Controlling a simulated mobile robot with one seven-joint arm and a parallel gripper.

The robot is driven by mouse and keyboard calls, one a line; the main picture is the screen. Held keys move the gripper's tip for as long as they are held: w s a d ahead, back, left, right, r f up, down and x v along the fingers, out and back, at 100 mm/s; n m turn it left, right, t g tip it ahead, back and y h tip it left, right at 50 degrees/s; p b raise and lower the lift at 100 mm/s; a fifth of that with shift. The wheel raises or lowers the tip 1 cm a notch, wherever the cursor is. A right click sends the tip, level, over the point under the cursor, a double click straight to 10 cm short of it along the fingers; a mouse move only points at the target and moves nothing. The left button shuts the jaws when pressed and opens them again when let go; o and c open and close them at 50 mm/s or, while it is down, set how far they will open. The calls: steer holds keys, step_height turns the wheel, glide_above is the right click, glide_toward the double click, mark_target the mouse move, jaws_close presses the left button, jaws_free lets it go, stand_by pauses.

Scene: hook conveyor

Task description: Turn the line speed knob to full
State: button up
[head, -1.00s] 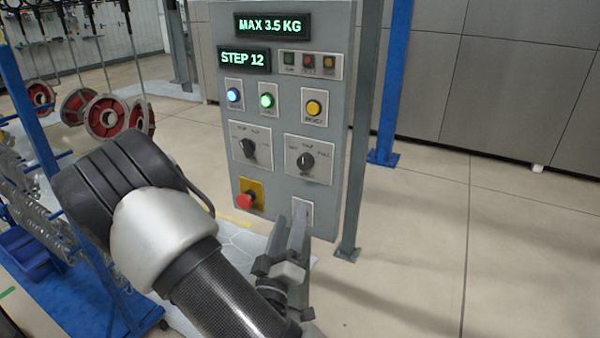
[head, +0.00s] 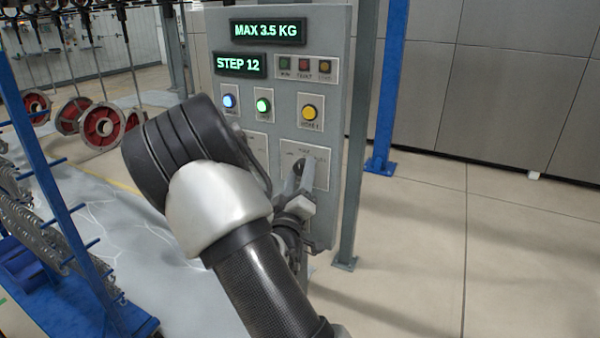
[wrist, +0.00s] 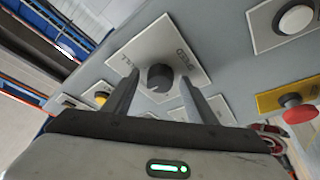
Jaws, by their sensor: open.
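The grey control panel (head: 338,50) stands in front of me, with two dial plates in its lower half. The dark round knob (wrist: 160,77) on the right-hand plate (head: 318,155) shows in the wrist view between my fingers. Its plate lettering is too blurred to read fully. My gripper (head: 297,175) is open, its fingers on either side of the knob; I cannot tell whether they touch it. In the head view my gripper partly covers this knob and my arm hides most of the left plate (head: 258,148).
A red push button (wrist: 299,110) on a yellow plate is at the right in the wrist view. Lit blue (head: 229,101) and green (head: 263,105) buttons and a yellow button (head: 309,112) sit above the dials. A grey post (head: 357,150) stands right of the panel; floor beyond is clear.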

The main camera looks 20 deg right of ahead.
steer(key=shift+w+d, duration=0.1)
steer(key=c, duration=1.1)
steer(key=shift+o, duration=0.2)
